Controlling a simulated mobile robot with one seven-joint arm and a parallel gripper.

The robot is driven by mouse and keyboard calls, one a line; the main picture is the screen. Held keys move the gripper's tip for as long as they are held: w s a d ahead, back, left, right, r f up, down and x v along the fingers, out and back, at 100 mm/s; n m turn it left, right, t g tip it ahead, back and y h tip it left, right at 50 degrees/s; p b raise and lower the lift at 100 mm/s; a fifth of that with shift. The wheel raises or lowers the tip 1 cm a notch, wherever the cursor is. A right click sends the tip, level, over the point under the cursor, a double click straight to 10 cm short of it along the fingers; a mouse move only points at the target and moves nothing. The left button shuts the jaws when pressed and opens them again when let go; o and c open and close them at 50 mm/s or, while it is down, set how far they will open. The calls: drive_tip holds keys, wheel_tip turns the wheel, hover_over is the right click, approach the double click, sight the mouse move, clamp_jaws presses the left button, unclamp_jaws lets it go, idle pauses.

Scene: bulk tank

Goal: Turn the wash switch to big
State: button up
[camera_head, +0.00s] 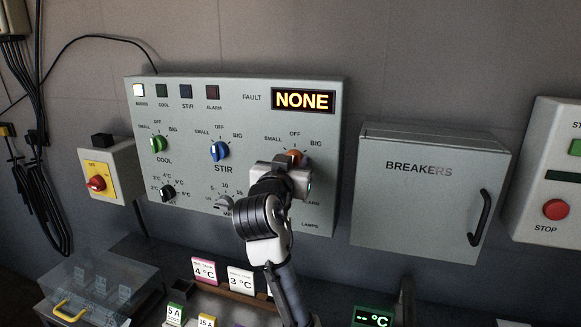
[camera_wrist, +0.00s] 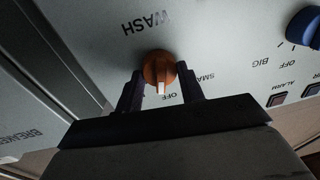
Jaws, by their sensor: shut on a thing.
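The wash switch is an orange knob (camera_head: 294,154) on the grey control panel (camera_head: 235,90), at the right end of the row of knobs. In the upside-down wrist view the orange knob (camera_wrist: 159,66) sits beside the word WASH, and its white pointer mark faces the OFF label. My gripper (camera_head: 290,168) reaches up to the panel and covers the lower part of the knob. In the wrist view my gripper (camera_wrist: 160,84) has one dark finger on each side of the knob and is shut on it. The BIG label for this knob (camera_head: 316,143) shows to its right in the head view.
The green cool knob (camera_head: 157,144) and blue stir knob (camera_head: 219,151) are left of my gripper. A breakers box (camera_head: 420,205) stands right of the panel, its handle (camera_head: 480,217) jutting out. The display (camera_head: 303,100) reads NONE.

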drive_tip(key=shift+f+m+b, duration=0.1)
drive_tip(key=shift+m+b, duration=1)
drive_tip(key=shift+m, duration=2.4)
drive_tip(key=shift+d, duration=0.1)
drive_tip(key=o, duration=1)
drive_tip(key=shift+s, duration=0.15)
drive_tip(key=b+v, duration=0.3)
drive_tip(key=v, duration=1)
drive_tip(key=shift+s+a+f, duration=0.25)
